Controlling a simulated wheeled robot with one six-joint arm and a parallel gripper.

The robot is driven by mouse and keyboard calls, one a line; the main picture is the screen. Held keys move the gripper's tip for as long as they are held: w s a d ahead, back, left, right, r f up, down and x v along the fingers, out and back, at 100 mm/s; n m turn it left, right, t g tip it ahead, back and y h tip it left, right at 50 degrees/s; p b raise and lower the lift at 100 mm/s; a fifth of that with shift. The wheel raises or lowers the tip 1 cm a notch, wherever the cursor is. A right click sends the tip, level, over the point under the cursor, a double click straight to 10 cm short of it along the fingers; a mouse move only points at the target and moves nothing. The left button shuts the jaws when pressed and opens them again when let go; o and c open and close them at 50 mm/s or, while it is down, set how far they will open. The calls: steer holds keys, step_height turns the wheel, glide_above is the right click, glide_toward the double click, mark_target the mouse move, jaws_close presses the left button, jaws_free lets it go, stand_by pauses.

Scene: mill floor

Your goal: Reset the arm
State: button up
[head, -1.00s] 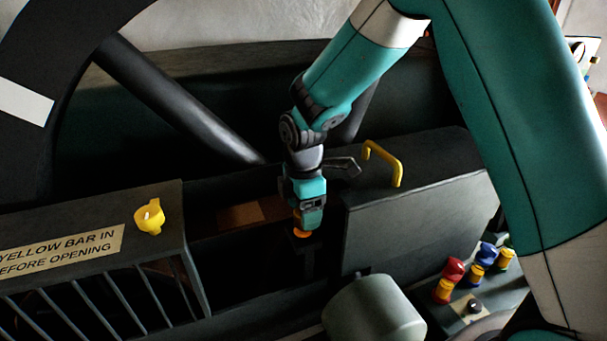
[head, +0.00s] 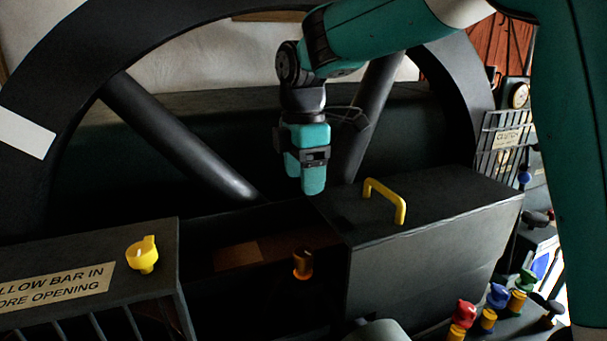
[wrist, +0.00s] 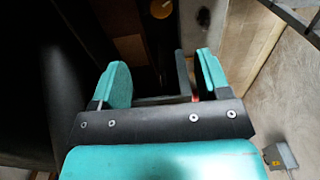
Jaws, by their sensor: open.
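My gripper (head: 313,188) hangs fingers-down in the head view, above the dark recess between the two machine housings. In the wrist view its two teal fingers (wrist: 160,88) stand apart with nothing between them. An orange knob-like piece (head: 303,265) stands in the recess below my gripper, with a clear gap between them. It also shows in the wrist view (wrist: 161,9), at the top edge and cut off.
A dark housing (head: 440,245) with a yellow handle (head: 385,200) stands right of my gripper. A yellow cup-shaped part (head: 142,254) sits on the left guard beside a lettered plate (head: 55,288). A large spoked wheel (head: 180,135) rises behind. Red (head: 462,318), blue and green knobs stand lower right.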

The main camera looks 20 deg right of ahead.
steer(key=shift+s, duration=0.1)
steer(key=s+a+f+m+y, duration=0.2)
steer(key=s+m, duration=0.3)
steer(key=s, duration=0.7)
steer(key=s+a+f+m+y+b, duration=0.1)
steer(key=s+m, duration=0.5)
steer(key=s, duration=0.6)
step_height(320, 180, down, 2)
steer(key=shift+s+a+f+y, duration=0.15)
steer(key=shift+a+f+y, duration=0.1)
steer(key=shift+a+y, duration=0.5)
steer(key=shift+a, duration=0.1)
steer(key=shift+c, duration=0.5)
